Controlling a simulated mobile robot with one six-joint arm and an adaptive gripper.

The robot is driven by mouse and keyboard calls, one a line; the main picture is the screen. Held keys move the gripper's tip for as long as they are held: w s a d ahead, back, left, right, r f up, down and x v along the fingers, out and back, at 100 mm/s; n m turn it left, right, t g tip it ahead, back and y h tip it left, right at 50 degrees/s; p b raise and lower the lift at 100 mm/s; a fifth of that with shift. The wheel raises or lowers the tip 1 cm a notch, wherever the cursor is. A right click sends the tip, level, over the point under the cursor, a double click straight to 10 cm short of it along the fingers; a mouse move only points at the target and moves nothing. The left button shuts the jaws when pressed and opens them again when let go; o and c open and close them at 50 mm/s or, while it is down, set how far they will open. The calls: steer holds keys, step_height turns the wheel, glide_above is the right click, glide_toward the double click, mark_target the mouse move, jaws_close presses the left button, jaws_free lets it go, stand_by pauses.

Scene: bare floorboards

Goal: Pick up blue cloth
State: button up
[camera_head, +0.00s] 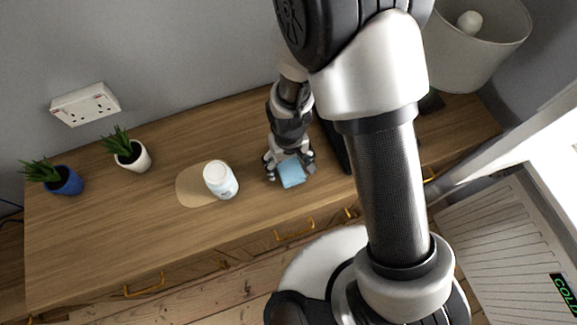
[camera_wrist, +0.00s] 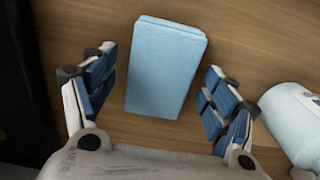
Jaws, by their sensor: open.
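The blue cloth (camera_head: 291,173) is a light-blue folded block on the wooden dresser top, near its front edge. In the wrist view the cloth (camera_wrist: 165,68) lies between and ahead of my open fingers. My gripper (camera_head: 289,172) is at the cloth, one finger to each side of it. In the wrist view my gripper (camera_wrist: 158,92) shows gaps between both fingers and the cloth, and nothing is held.
A white bottle (camera_head: 220,180) stands on a tan board (camera_head: 190,186) left of the cloth; it also shows close to the right finger in the wrist view (camera_wrist: 296,120). Two potted plants (camera_head: 131,154) (camera_head: 62,180) stand further left. A lamp (camera_head: 470,45) is at the back right.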

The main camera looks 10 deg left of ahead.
mark_target(289, 165)
steer(key=shift+c, duration=0.2)
steer(key=c, duration=1.1)
steer(key=shift+r, duration=0.1)
steer(key=shift+c, duration=0.2)
step_height(289, 165, up, 20)
steer(key=p, duration=0.7)
steer(key=w+d+f+m, duration=0.1)
steer(key=w+d+m, duration=0.2)
steer(key=d, duration=0.7)
steer(key=w+d+m+b, duration=0.1)
steer(key=w+d+m, duration=0.2)
steer(key=w+d, duration=0.4)
steer(key=d, duration=0.3)
steer(key=shift+d+f+b, duration=0.25)
steer(key=shift+f+b, duration=0.05)
steer(key=shift+f, duration=0.1)
